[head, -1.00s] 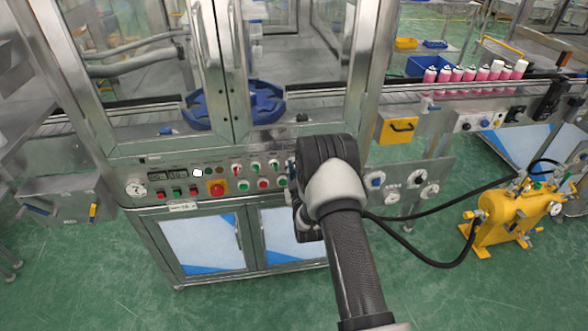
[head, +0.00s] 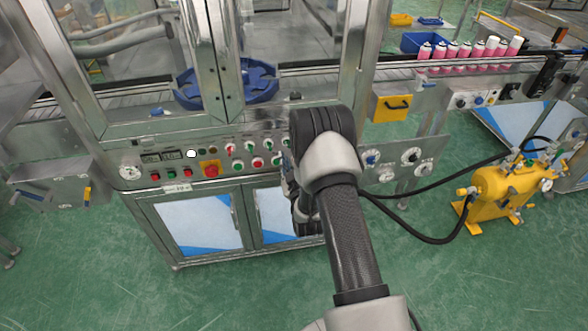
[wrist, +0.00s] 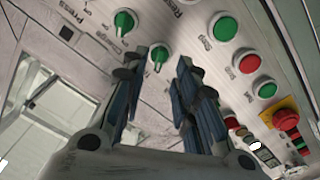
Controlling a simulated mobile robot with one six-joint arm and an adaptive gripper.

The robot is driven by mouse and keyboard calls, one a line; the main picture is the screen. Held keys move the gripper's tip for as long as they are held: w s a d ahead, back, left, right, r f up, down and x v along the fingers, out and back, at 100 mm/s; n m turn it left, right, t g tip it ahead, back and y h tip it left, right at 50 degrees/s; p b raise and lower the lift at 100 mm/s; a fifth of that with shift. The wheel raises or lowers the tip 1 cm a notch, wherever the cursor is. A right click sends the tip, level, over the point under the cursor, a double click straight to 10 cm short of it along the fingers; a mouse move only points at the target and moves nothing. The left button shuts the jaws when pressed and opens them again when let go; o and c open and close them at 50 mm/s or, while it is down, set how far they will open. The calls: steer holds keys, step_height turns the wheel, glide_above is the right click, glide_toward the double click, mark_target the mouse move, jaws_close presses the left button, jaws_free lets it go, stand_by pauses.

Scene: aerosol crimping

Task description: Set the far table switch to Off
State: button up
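A second green rotary switch (wrist: 124,21) is further left and up. I cannot read which label names the far table, nor the switch settings. My gripper (wrist: 171,66) is open, with two dark padded fingers and an empty gap between them. Its tips point at the panel close to the nearer switch; I cannot tell if they touch.
A green button (wrist: 222,27), a red button (wrist: 249,63) and a red emergency stop (wrist: 286,119) lie to the right of my fingers.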

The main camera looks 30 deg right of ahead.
steer(key=v, duration=0.7)
steer(key=shift+w+r, duration=0.1)
steer(key=shift+r, duration=0.05)
steer(key=w+a+r+g+y, duration=0.2)
steer(key=w+a+r+g, duration=0.15)
steer(key=r, duration=0.55)
steer(key=s+a+r+m+g+y, duration=0.1)
steer(key=s+a+r+g, duration=0.2)
steer(key=s+a+r, duration=0.4)
steer(key=s+a+r+g, duration=0.2)
steer(key=s, duration=0.8)
steer(key=s+a+r+m+g+y, duration=0.1)
steer(key=s+r+g, duration=0.1)
steer(key=s, duration=0.7)
steer(key=s+a+r+m+g+y, duration=0.1)
steer(key=s+a+r+g, duration=0.1)
steer(key=s, duration=0.8)
steer(key=shift+s+a+r, duration=0.3)
steer(key=shift+s+r, duration=0.05)
steer(key=shift+r, duration=0.35)
